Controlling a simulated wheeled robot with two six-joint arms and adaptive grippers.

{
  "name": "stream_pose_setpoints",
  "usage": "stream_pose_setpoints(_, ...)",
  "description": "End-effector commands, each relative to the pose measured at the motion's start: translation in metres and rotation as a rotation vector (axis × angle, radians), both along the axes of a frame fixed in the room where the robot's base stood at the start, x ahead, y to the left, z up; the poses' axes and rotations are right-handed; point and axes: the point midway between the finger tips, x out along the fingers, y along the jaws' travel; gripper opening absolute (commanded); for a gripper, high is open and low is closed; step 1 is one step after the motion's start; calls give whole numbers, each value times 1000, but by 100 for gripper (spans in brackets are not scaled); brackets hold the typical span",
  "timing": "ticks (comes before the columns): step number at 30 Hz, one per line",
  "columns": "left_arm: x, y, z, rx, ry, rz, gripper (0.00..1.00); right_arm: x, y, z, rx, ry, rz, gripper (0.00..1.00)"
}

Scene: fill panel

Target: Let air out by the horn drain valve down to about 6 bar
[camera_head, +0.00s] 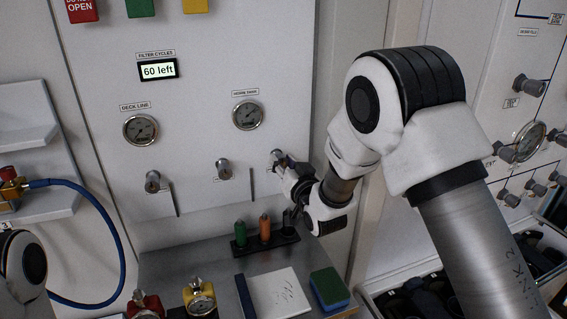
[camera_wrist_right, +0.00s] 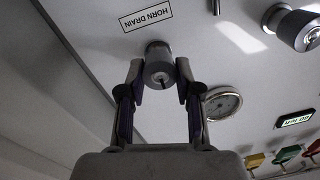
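The horn drain valve is a round grey knob (camera_wrist_right: 158,66) under the "HORN DRAIN" label (camera_wrist_right: 147,16) in the right wrist view. My right gripper (camera_wrist_right: 160,76) has a finger on each side of this knob, and the fingertips appear to press on it. In the head view my right gripper (camera_head: 284,165) reaches the panel at this knob (camera_head: 277,156), which it partly hides. The horn bank gauge (camera_head: 247,115) is above and left of it; its needle is too small to read surely. My left gripper is out of view; part of that arm shows at lower left.
The deck line gauge (camera_head: 141,129) and two more knobs (camera_head: 152,181) (camera_head: 223,169) are on the same panel. The display (camera_head: 158,70) reads "60 left". Below stand green and orange markers (camera_head: 265,228), a notepad (camera_head: 278,294) and a sponge (camera_head: 329,288). A blue hose (camera_head: 112,230) curves at left.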

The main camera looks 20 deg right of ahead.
Motion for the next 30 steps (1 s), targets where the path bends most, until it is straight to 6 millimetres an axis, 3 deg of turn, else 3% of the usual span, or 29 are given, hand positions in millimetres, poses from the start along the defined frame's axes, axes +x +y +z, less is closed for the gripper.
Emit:
stream_pose_setpoints(11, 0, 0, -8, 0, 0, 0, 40, 0, 0, -2, -67, -3, 1, 0)
stream_pose_setpoints(30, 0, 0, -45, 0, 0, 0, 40, 0, 2, -3, -497, -16, 0, 0)
